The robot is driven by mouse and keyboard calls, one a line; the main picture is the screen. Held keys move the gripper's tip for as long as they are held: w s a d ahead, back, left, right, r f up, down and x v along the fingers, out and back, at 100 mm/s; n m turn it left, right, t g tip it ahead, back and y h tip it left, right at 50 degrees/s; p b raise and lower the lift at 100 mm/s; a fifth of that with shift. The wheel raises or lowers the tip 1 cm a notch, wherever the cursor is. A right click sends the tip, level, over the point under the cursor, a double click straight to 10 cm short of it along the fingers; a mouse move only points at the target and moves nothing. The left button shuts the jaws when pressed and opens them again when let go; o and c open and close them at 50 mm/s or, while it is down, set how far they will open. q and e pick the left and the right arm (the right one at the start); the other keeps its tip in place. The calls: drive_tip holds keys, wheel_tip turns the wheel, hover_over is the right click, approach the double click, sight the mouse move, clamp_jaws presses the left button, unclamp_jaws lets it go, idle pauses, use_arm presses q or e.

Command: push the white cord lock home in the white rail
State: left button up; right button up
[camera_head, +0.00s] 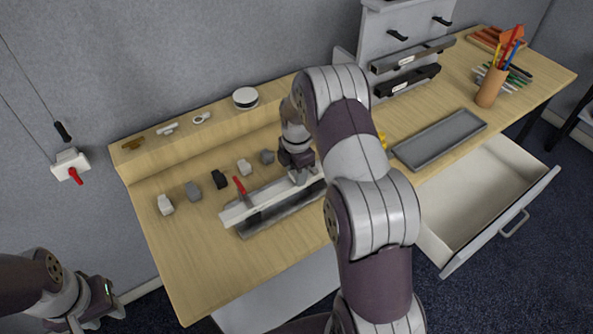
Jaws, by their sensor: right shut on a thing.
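The white rail (236,214) lies along a grey holder (268,222) on the wooden table, with a red lever (240,187) by its left part. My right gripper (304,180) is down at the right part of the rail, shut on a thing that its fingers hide. I cannot tell whether that is the white cord lock, nor how deep anything sits in the rail. Small blocks stand behind the rail, among them a whitish one (165,205) and another whitish one (244,167). My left gripper (107,318) is open and empty, off the table at lower left.
A grey block (193,190), a black block (219,179) and another grey block (267,156) share the row. A raised shelf (180,142) runs behind. A grey tray (438,138), a pencil cup (490,88) and an open drawer (480,195) are right. The table's front left is clear.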

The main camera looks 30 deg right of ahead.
drive_tip(key=o, duration=1.1)
wheel_tip(320, 180, up, 6)
drive_tip(key=shift+w+r+b, duration=0.1)
drive_tip(key=shift+r+b, duration=0.15)
drive_tip(key=shift+b, duration=0.65)
wheel_tip(320, 180, up, 6)
drive_tip(key=p, duration=0.3)
drive_tip(key=shift+r, duration=0.1)
